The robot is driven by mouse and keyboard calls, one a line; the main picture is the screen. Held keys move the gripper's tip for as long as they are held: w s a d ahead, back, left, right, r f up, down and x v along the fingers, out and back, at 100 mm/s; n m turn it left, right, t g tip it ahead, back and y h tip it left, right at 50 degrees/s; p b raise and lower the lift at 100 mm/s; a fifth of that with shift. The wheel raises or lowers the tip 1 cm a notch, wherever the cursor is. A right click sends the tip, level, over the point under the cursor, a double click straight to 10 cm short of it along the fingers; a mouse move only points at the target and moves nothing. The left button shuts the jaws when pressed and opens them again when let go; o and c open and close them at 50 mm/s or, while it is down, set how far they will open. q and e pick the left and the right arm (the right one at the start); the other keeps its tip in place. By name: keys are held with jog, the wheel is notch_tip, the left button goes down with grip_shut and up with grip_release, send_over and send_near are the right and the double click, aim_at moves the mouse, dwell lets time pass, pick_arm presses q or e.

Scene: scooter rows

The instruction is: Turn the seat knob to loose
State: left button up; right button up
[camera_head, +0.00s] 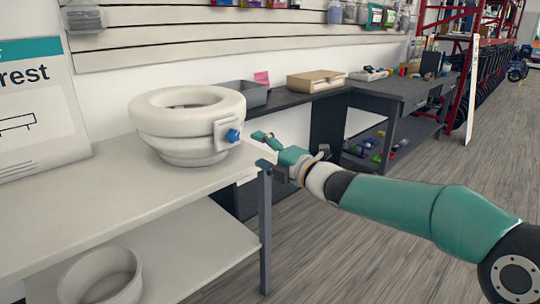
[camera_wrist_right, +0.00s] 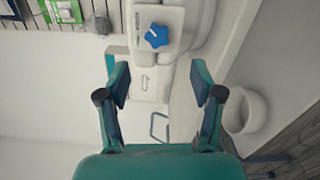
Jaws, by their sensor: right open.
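The blue star-shaped knob (camera_head: 233,135) sits on a pale plate (camera_head: 222,140) on the side of a cream ring-shaped seat (camera_head: 172,122), which rests on the light table. The right wrist view also shows the knob (camera_wrist_right: 157,36), ahead of the fingertips and between their lines. My right gripper (camera_head: 262,146) is just right of the knob, apart from it. In the right wrist view, its two fingers (camera_wrist_right: 158,86) are spread with nothing between them. The knob's markings are too small to read. My left gripper is in neither view.
The light table (camera_head: 120,205) has clear room in front of the seat. A sign board (camera_head: 40,110) stands at left. A white round bin (camera_head: 103,278) is on the lower shelf. Dark workbenches with a cardboard box (camera_head: 316,81) stand behind.

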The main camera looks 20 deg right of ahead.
jog(key=v, duration=0.2)
jog(key=shift+s+d, duration=0.1)
jog(key=shift+s, duration=0.25)
jog(key=shift+f, duration=0.1)
